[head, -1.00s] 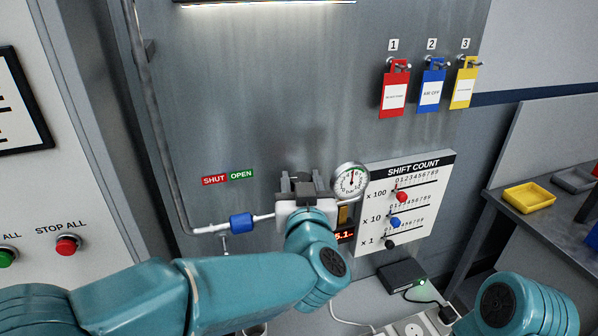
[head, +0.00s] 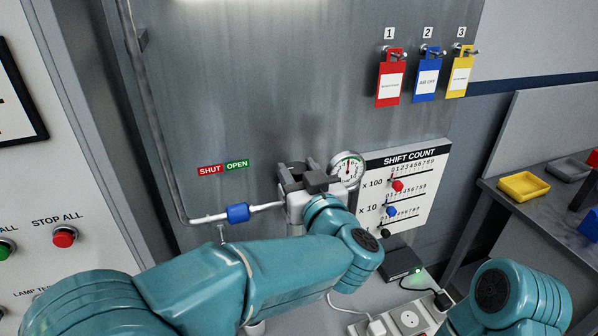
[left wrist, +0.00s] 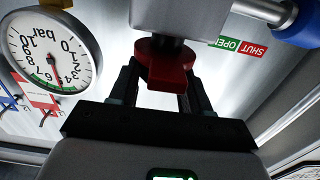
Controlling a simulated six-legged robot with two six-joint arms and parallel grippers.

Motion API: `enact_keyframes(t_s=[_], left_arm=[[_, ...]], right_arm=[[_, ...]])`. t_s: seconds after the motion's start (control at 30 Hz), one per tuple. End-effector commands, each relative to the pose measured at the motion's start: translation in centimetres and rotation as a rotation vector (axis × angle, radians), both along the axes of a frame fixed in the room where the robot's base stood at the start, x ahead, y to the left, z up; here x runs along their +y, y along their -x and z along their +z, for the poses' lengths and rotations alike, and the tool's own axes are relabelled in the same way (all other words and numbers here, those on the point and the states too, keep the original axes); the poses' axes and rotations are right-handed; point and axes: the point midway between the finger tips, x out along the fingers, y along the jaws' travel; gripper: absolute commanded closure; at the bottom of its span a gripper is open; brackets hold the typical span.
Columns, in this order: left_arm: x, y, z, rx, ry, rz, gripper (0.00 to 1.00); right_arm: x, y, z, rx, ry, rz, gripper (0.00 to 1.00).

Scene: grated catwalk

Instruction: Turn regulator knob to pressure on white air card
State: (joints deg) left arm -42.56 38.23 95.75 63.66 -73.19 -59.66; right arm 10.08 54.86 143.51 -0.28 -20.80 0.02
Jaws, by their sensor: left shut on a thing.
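The red regulator knob (left wrist: 168,66) sits under a grey body in the left wrist view. My left gripper (head: 303,176) is at the regulator, and its fingers are shut around the knob, one on each side. In the head view the gripper and wrist hide the knob. The round pressure gauge (head: 347,168) is just right of the gripper, and it also shows in the left wrist view (left wrist: 48,52). In the head view its needle points roughly upward; I cannot read an exact value. I cannot identify a white air card. My right gripper is out of view.
A pipe with a blue valve handle (head: 238,213) runs left of the regulator, below SHUT and OPEN labels. A white SHIFT COUNT board (head: 423,190) with sliders is on the right. Red, blue and yellow tags hang above. A black box (head: 402,262) and power strip lie below.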

Motion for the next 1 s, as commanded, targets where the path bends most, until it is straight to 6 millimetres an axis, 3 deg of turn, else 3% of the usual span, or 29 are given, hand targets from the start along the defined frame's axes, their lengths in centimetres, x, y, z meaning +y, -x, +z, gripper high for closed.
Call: enact_keyframes(t_s=[0.03,0.1,0.47,0.57,1.0], left_arm=[[0.0,0.0,0.3,-0.006,0.002,0.000,0.43],[0.0,0.0,0.3,-0.006,0.002,-0.001,0.28],[-0.2,0.6,0.0,-0.004,0.002,-0.002,0.28],[-0.8,2.0,-0.1,-0.005,0.002,-0.005,0.28],[-4.2,12.6,-0.1,-0.007,0.003,-0.005,0.28]], right_arm=[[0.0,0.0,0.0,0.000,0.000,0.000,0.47],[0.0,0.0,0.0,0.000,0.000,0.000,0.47],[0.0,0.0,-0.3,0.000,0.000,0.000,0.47],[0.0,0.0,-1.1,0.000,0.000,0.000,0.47],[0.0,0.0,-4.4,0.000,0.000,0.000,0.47]])
